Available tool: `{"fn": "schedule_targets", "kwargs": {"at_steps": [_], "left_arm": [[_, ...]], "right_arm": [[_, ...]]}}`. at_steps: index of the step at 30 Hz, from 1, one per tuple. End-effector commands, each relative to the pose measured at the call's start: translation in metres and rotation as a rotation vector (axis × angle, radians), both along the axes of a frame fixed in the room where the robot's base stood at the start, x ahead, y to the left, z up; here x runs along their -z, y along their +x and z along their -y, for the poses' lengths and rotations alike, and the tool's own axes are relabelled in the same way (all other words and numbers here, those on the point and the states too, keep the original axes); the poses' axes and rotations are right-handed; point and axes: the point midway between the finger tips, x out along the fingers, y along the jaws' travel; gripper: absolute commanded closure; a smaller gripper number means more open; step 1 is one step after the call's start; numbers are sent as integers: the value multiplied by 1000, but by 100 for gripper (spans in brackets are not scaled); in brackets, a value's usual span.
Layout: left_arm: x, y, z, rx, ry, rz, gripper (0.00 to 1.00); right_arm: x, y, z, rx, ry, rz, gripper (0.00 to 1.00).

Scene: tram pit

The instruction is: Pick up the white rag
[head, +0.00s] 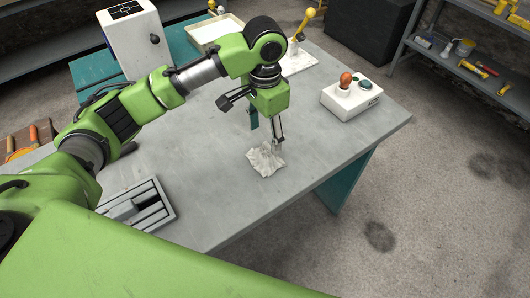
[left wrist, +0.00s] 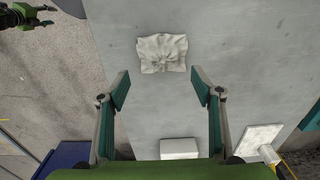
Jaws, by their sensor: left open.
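The white rag (head: 266,158) lies crumpled and flat on the grey table top (head: 220,205). It also shows in the left wrist view (left wrist: 162,53), ahead of the fingertips and roughly centred between them. My left gripper (head: 265,130) is open and empty, above the table just behind the rag in the head view. Its two teal-padded fingers (left wrist: 161,90) are spread wide in the left wrist view, and neither appears to touch the rag. A green and black part, possibly my right gripper (left wrist: 30,14), shows at the top left of the left wrist view; its jaws are unclear.
A yellow lever on a white base (head: 300,52), a pale tray (head: 217,33) and a white cabinet (head: 133,40) stand behind. A slotted grey holder (head: 135,204) lies at left. The table around the rag is clear.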

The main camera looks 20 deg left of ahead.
Motion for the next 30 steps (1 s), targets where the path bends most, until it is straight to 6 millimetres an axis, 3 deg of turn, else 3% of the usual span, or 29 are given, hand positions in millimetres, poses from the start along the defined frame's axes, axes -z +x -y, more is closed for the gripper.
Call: {"fn": "schedule_targets", "kwargs": {"at_steps": [3, 5, 11, 16, 21, 29, 30], "left_arm": [[20, 0, -1, -2, 0, -2, 40], [27, 0, 0, -1, 0, -2, 40], [40, 1, 0, -1, 0, 0, 40], [63, 2, -2, -2, 2, -3, 40], [84, 2, -1, -1, 1, 0, 40], [88, 3, -1, 0, 0, 3, 40], [88, 3, -1, 0, 0, 2, 51]], "right_arm": [[-4, -21, 3, -1, -4, -30, 56], [-5, -24, 4, -1, -5, -34, 56], [-9, -3, 3, -1, -4, -4, 56], [-25, 18, 2, -2, 0, 29, 56], [-27, 13, 3, -3, -2, 20, 56], [-25, -4, 4, -3, -4, -4, 56], [-25, -4, 4, -3, -4, -5, 56]]}}
